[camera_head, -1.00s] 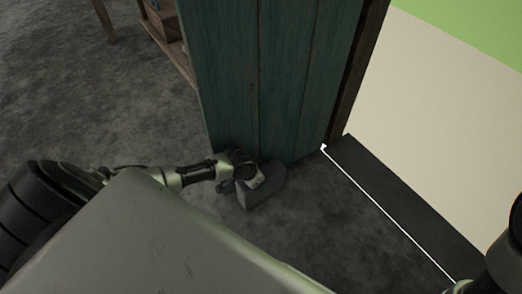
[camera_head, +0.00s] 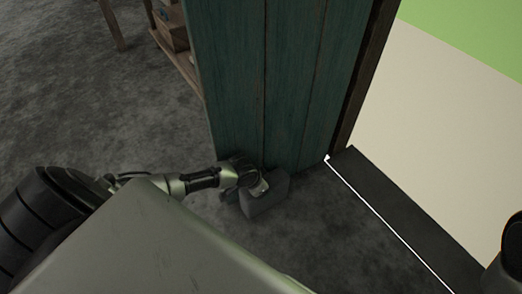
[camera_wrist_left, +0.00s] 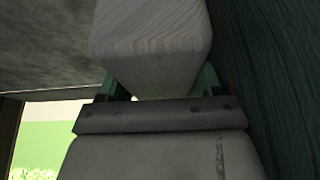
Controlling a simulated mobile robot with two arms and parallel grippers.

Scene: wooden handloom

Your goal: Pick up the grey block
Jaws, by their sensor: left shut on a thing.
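The grey block (camera_head: 268,198) is at the foot of the teal plank door in the head view. In the left wrist view the block (camera_wrist_left: 150,45) fills the top middle, pale with a wood-like grain. My left gripper (camera_head: 252,190) reaches it from the left, and in the wrist view the gripper (camera_wrist_left: 160,86) is shut on the block, with a green finger on either side. I cannot tell whether the block is clear of the floor. My right gripper is not in view.
The teal door (camera_head: 265,80) stands just behind the block. A dark threshold (camera_head: 400,215) lies to the right, with a pale area beyond. A wooden shelf (camera_head: 172,40) stands at the upper left. Grey floor (camera_head: 110,110) is clear to the left.

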